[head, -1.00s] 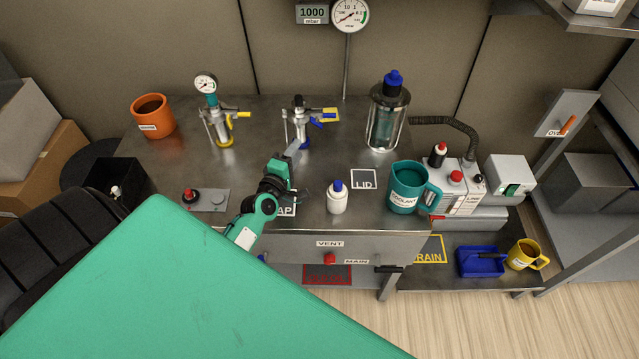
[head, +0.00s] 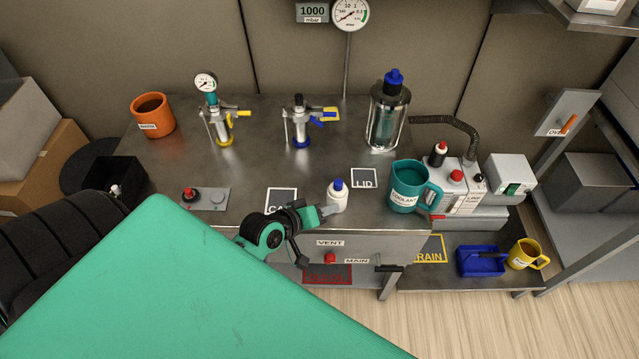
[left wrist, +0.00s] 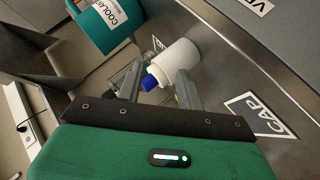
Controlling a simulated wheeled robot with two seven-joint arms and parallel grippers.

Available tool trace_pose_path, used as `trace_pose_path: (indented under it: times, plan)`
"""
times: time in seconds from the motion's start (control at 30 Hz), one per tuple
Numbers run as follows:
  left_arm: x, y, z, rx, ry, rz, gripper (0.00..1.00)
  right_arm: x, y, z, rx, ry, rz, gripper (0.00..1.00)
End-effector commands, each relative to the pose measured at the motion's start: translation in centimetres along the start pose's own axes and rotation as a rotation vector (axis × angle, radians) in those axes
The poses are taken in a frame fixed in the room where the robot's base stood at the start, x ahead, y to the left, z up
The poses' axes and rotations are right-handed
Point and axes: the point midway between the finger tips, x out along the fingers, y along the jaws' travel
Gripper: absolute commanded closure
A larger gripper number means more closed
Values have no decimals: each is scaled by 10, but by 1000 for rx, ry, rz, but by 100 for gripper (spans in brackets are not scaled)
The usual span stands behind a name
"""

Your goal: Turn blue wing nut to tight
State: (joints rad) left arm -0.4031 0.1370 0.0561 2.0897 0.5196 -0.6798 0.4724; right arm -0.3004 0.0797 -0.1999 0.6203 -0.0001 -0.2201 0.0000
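The blue-marked clamp fixture (head: 301,132) stands upright at the back middle of the bench. A blue wing-like part (head: 322,120) sticks out on its right side, beside a yellow plate; I take it for the blue wing nut. It is too small to tell how tight it is. My left gripper (head: 327,211) is well in front of the fixture, low by the white bottle with a blue cap (head: 337,195). In the left wrist view the fingers (left wrist: 160,84) are apart, with the bottle (left wrist: 177,63) at or just beyond their tips. My right gripper is not in view.
A yellow-marked fixture with a gauge (head: 220,125) stands left of the blue one. A glass-walled canister (head: 385,120) and a teal coolant mug (head: 406,190) stand to the right. The bench between the bottle and the blue fixture is clear.

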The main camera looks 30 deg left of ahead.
Motion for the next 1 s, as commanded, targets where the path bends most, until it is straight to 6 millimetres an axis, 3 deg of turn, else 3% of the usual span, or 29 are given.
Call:
trace_pose_path:
  times: [0.1, 0.3, 0.67, 0.7, 0.9, 1.0]
  plan:
    - [-7, -2, 20, 92, -70, -48, 63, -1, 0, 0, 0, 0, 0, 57]
    - [-6, -13, 38, 165, -128, -98, 63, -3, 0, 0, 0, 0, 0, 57]
    - [-6, -17, 44, 187, -146, -112, 63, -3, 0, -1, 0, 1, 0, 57]
    - [-6, -17, 44, 187, -146, -112, 65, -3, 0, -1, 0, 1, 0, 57]
    - [-12, -21, 59, 258, -203, -149, 100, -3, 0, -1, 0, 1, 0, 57]
    - [-22, -27, 78, 356, -283, -200, 100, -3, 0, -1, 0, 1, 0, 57]
